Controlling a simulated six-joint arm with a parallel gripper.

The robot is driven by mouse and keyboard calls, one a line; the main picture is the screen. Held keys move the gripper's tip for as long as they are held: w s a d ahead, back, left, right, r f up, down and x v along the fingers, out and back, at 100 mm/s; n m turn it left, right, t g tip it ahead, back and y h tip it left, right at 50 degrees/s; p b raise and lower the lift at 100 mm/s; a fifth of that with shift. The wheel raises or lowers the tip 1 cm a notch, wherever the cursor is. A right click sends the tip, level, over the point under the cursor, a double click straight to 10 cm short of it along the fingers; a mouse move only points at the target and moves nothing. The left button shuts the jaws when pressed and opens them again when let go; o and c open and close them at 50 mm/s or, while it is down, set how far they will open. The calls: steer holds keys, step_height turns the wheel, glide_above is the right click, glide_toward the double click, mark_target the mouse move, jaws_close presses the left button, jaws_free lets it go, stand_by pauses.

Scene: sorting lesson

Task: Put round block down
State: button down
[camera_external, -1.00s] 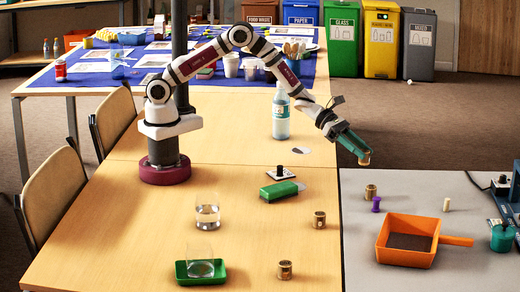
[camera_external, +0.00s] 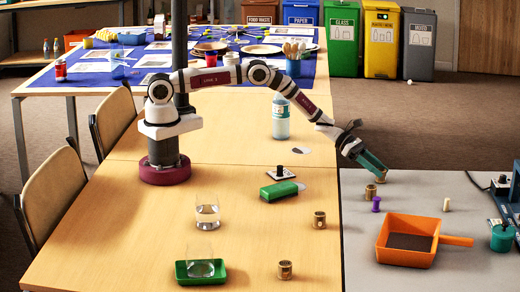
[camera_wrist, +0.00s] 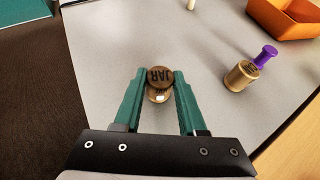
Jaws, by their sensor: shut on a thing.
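My gripper (camera_wrist: 159,80) has green fingers, shut on a round brass-brown block (camera_wrist: 159,76) with dark lettering on top. The block also shows at the fingertips in the external view (camera_external: 381,179), low over the far left part of the grey table (camera_external: 460,185). I cannot tell whether it touches the table. A similar brass round block (camera_external: 370,192) stands on the grey table just nearer the camera, apart from the held one. It also shows at the right in the wrist view (camera_wrist: 238,78).
A purple peg (camera_external: 376,204) stands beside the standing brass block. An orange dustpan (camera_external: 407,262) and a pale peg (camera_external: 446,204) lie farther right. Two more brass blocks (camera_external: 319,220) (camera_external: 285,270) stand on the wooden table. The grey surface around the held block is mostly clear.

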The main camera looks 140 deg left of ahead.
steer(key=shift+c, duration=2.4)
jaws_free()
steer(key=shift+f, duration=0.1)
